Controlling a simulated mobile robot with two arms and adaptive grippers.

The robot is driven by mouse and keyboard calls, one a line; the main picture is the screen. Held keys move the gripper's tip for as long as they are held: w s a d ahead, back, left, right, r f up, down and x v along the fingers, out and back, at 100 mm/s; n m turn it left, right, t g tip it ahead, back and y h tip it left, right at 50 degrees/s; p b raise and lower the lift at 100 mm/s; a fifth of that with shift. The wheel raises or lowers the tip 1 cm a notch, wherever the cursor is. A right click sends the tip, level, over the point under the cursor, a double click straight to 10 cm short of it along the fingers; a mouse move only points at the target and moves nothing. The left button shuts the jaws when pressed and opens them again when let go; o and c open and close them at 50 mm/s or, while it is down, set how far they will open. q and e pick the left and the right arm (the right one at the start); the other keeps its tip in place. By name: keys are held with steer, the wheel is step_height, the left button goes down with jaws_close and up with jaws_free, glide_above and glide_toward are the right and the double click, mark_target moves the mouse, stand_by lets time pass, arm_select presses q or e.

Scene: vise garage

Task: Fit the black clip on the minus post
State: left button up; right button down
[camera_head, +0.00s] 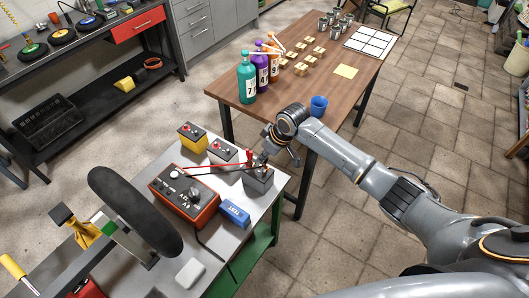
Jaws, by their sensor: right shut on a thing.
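A small dark battery (259,184) stands at the right end of the grey metal bench. The red charger (184,197) is to its left, and thin leads run from it toward the battery. A red clip (250,160) shows at the battery's top. My right gripper (266,158) reaches in from the right just above the battery and is shut on what seems to be the black clip. The gripper and its dark fingers hide most of that clip and the minus post. I cannot tell whether the clip touches the post. My left gripper is not in view.
A yellow battery (192,139) and a light grey battery (222,151) stand behind the charger. A blue TEST block (235,214) lies in front of the dark battery. A black wheel (135,211) stands at left. A wooden table (290,97) with bottles and a blue cup (319,106) is behind.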

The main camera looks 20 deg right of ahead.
mark_target(264, 162)
stand_by(0.3)
steer(key=shift+r+p, duration=0.1)
steer(key=shift+p, duration=0.25)
steer(key=shift+f, duration=0.25)
stand_by(0.3)
steer(key=shift+f+b, duration=0.4)
steer(key=shift+f, duration=0.2)
steer(key=shift+f+p, duration=0.3)
steer(key=shift+f, duration=0.05)
stand_by(0.8)
steer(key=c, duration=0.7)
jaws_free()
